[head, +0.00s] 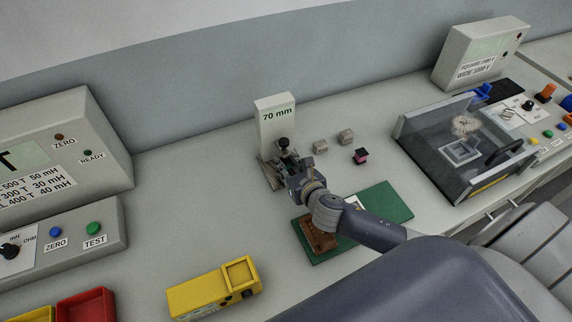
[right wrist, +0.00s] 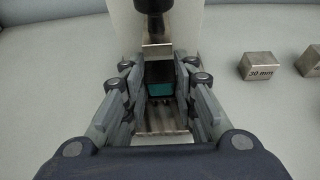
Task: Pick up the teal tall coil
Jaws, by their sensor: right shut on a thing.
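The teal tall coil (right wrist: 160,88) shows in the right wrist view as a dark-topped block with a teal face. It is between the fingers of my right gripper (right wrist: 162,78), which is shut on it. In the head view my right gripper (head: 287,168) is at the foot of the upright stand marked 70 mm (head: 276,110) and hides the coil. The coil is in front of the stand's black knob (right wrist: 153,5) and above a grooved metal base (right wrist: 160,122); I cannot tell whether it touches the base. My left gripper is not in view.
Two metal blocks (head: 320,147) and a small pink-and-black part (head: 361,156) lie right of the stand. A green mat (head: 385,207) holds a brown part (head: 318,238). A yellow meter (head: 205,292) lies in front. A clear-walled test box (head: 425,150) stands at right.

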